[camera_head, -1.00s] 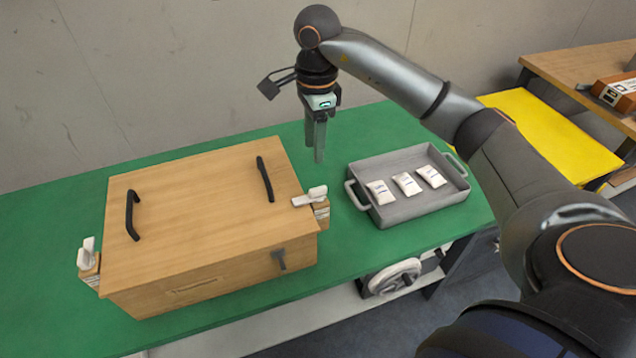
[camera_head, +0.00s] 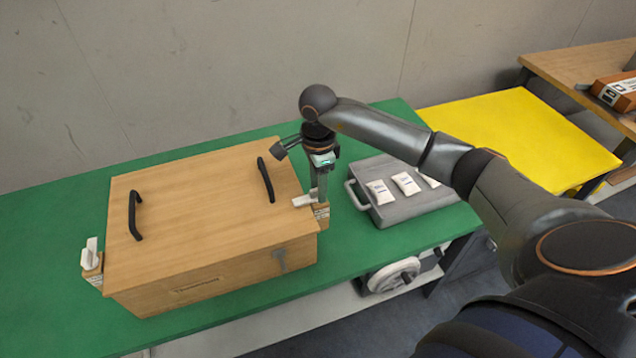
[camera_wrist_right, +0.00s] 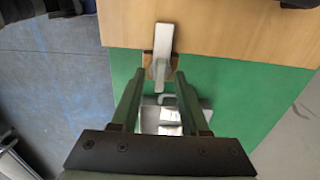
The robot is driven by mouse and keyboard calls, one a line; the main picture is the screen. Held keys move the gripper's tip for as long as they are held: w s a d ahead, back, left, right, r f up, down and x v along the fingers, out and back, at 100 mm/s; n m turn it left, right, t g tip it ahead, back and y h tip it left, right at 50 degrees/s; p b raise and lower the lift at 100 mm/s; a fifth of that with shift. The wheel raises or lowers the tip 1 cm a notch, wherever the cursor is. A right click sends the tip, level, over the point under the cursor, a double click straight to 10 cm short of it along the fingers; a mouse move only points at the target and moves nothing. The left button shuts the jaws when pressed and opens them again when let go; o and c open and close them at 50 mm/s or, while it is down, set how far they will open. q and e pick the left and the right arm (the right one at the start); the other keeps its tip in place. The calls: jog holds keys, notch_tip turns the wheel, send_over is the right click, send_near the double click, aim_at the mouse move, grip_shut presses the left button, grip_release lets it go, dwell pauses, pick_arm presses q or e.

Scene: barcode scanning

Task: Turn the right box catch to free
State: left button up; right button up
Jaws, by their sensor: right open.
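The wooden box (camera_head: 200,225) stands on the green table with its lid on. The right box catch (camera_head: 304,201) is a white lever on a small wooden block at the box's right side, its lever pointing over the lid. In the right wrist view the catch (camera_wrist_right: 162,55) lies just beyond the fingertips, roughly between them. My right gripper (camera_head: 318,195) is open, pointing down at the catch; it also shows in the right wrist view (camera_wrist_right: 160,78). I cannot tell whether the fingers touch the lever. The left catch (camera_head: 91,254) stands upright. My left gripper is not in view.
A grey tray (camera_head: 405,214) with white packets stands right of the catch, partly behind my right arm. Two black handles (camera_head: 134,215) rise from the lid. A yellow surface (camera_head: 520,135) lies at the right. Green table is clear behind the box.

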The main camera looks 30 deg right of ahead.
grip_shut()
dwell(0.3)
dwell(0.3)
